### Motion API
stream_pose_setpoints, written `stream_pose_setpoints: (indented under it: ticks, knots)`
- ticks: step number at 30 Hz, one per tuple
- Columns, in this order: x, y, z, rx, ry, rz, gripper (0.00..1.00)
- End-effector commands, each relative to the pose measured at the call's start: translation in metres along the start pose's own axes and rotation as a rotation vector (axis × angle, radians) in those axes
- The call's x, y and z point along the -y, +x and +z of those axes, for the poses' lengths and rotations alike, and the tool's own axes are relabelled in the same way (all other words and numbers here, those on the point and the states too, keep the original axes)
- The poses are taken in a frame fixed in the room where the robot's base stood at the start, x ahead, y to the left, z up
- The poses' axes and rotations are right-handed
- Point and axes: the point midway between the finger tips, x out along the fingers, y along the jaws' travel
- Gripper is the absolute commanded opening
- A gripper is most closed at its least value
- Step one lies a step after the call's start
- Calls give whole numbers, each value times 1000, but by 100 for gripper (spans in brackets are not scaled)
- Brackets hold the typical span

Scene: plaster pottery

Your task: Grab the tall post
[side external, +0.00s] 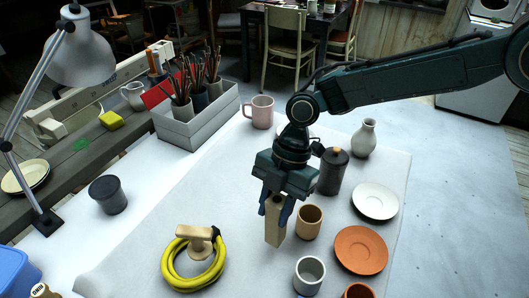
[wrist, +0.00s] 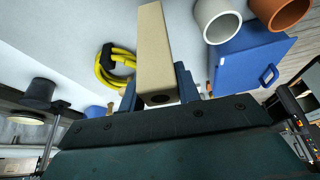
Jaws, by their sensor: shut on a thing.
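The tall post (side external: 275,232) is a pale beige, square-sided block. It stands roughly upright in the middle of the white work surface in the side view. My gripper (side external: 275,208) points down from above, with its dark blue fingers shut on the post's upper part. In the wrist view the post (wrist: 154,45) reaches away between the two fingers (wrist: 158,88), and a dark hole shows in its near end. I cannot tell whether its lower end touches the surface.
A tan cup (side external: 309,222) stands close right of the post, with a dark bottle (side external: 333,172) behind. A grey-white cup (side external: 309,275), an orange plate (side external: 360,250) and a white plate (side external: 375,201) are to the right. A yellow coil (side external: 180,272) lies left.

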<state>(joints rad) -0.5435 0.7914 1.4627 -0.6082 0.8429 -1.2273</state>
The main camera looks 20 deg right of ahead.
Motion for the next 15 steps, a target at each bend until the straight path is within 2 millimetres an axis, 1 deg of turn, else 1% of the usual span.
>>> stream_pose_setpoints:
  ticks: [1,5,12,15]
  knots:
    - [-1,-11,-4,1,-2,6,0]
    - [-1,-37,-15,1,-3,7,0]
    - [-1,-90,-36,1,-3,7,0]
    - [-1,-107,-44,0,-2,6,0]
